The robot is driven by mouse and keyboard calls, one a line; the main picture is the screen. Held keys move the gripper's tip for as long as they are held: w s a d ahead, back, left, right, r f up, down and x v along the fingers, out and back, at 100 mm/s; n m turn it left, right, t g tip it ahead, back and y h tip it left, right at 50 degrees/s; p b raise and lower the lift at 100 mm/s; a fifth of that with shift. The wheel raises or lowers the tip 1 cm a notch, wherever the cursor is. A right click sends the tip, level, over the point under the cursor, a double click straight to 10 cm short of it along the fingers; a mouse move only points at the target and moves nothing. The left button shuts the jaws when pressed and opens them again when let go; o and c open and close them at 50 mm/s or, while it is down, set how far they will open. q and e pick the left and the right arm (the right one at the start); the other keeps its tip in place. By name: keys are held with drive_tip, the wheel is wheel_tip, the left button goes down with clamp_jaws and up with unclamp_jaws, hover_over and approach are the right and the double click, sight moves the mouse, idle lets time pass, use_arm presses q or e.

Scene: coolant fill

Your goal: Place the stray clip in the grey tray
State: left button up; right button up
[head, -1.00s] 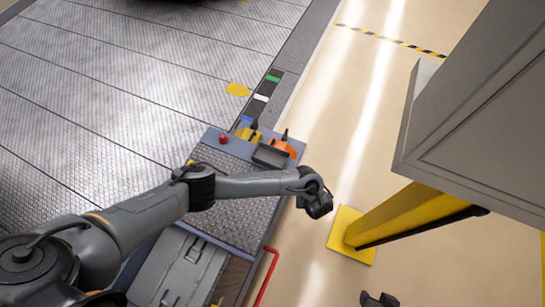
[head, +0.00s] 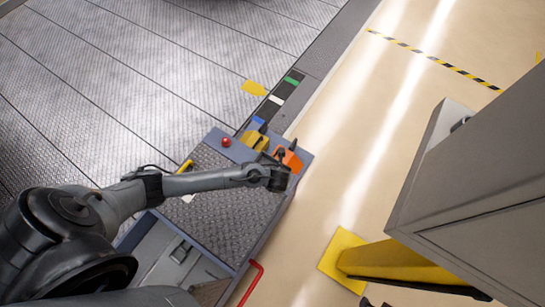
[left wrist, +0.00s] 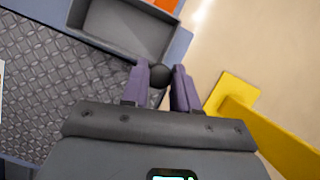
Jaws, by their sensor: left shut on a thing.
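My left gripper (head: 278,180) is over the right side of the workbench cart in the head view. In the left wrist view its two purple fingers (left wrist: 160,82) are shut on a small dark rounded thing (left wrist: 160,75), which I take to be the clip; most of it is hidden. The grey tray (left wrist: 128,42) is an open rectangular tray just beyond the fingertips, and its visible floor looks empty. In the head view the arm's end largely hides the tray. A dark piece at the bottom edge (head: 368,303) may be my right gripper; its jaws cannot be made out.
Yellow (head: 256,140) and orange (head: 289,159) holders stand at the cart's far end, beside a red button (head: 226,142). A red rail (head: 251,284) runs along the near right. A yellow post (head: 400,262) and a large grey cabinet (head: 470,200) stand to the right.

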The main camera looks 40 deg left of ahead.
use_arm(q)
drive_tip(key=w+a+f+b, duration=0.1)
drive_tip(key=a, duration=0.1)
drive_tip(key=a+f+b, duration=0.1)
drive_tip(key=a+f, duration=0.1)
drive_tip(key=a, duration=0.1)
drive_tip(key=w+a+f+b, duration=0.1)
drive_tip(key=a+f, duration=0.1)
drive_tip(key=shift+w+a, duration=0.3)
drive_tip(key=shift+a, duration=0.1)
wheel_tip(320, 180, down, 4)
drive_tip(key=b, duration=0.3)
drive_tip(key=shift+s, duration=0.1)
drive_tip(key=o, duration=1)
drive_tip(key=shift+r, duration=0.1)
